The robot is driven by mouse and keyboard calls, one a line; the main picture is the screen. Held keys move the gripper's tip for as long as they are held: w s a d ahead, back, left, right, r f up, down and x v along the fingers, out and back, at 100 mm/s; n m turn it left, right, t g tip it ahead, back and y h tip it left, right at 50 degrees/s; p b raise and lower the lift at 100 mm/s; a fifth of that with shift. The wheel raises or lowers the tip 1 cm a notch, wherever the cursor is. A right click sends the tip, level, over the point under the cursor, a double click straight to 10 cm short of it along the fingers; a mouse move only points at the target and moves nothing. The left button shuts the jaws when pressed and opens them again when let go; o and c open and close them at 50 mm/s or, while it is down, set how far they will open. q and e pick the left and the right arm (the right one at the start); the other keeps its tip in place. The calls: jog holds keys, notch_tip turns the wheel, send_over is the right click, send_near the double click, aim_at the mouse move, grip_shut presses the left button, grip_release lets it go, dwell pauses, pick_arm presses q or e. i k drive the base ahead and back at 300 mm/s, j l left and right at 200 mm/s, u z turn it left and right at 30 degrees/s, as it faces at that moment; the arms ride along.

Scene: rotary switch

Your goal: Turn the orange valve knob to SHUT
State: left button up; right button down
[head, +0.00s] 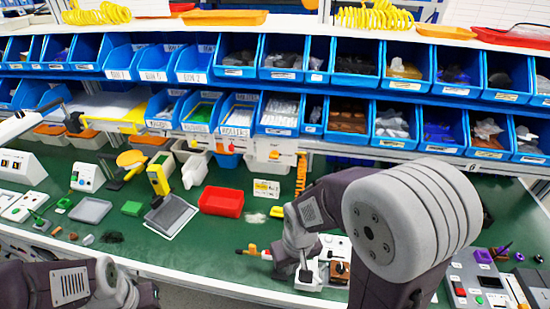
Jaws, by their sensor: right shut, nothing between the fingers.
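My right gripper (306,276) is shut and points down over a small white panel (331,248) at the front of the green bench. Its fingertips are at a white box-like part at the panel's left side; I cannot tell whether they touch it. An orange-brown knob (340,268) sits on the panel just right of the gripper. It is small, and I cannot read its setting or any SHUT mark. My right arm covers part of the panel. My left arm is at the bottom left, and its gripper does not show.
A red tray (221,202) and a grey tray (171,216) stand farther left. Rows of blue bins (283,58) line the back. A grey control box (470,285) stands at the right. Green bench (205,245) is bare in front of the red tray.

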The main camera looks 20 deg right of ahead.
aim_at(274, 155)
jog(key=l+u, duration=0.55)
jog(key=u, duration=0.15)
jog(key=k+l+u, duration=0.15)
jog(key=u, duration=0.2)
jog(key=l, duration=0.1)
